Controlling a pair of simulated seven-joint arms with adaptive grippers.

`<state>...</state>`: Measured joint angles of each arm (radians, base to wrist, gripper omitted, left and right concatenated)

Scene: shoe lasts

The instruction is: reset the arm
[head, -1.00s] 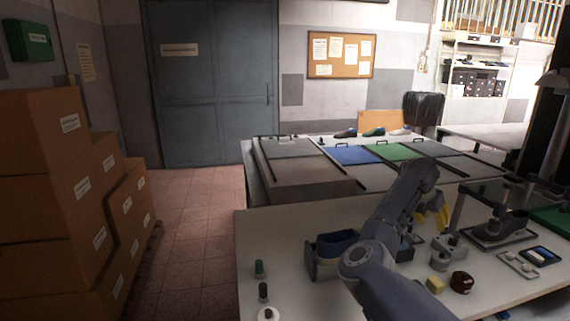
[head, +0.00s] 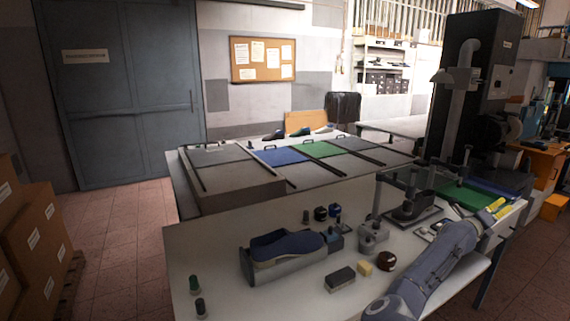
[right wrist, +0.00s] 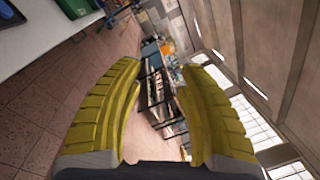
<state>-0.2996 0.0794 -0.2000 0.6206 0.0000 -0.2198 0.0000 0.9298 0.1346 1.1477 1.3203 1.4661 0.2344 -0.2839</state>
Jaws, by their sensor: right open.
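My right gripper (head: 497,208) has yellow fingers and is at the right end of the near table (head: 225,268), beside the green mat. In the right wrist view its two ridged yellow fingers (right wrist: 160,100) stand apart with nothing between them. Beyond them lie the floor and distant shelving. My right arm reaches in from the lower right of the head view. A blue shoe last (head: 288,246) lies in a grey holder (head: 285,271) on the near table, clear of the gripper. My left gripper is in neither current view.
Near the arm are a dark block (head: 340,278), a yellow block (head: 365,268) and a dark red round item (head: 386,261).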

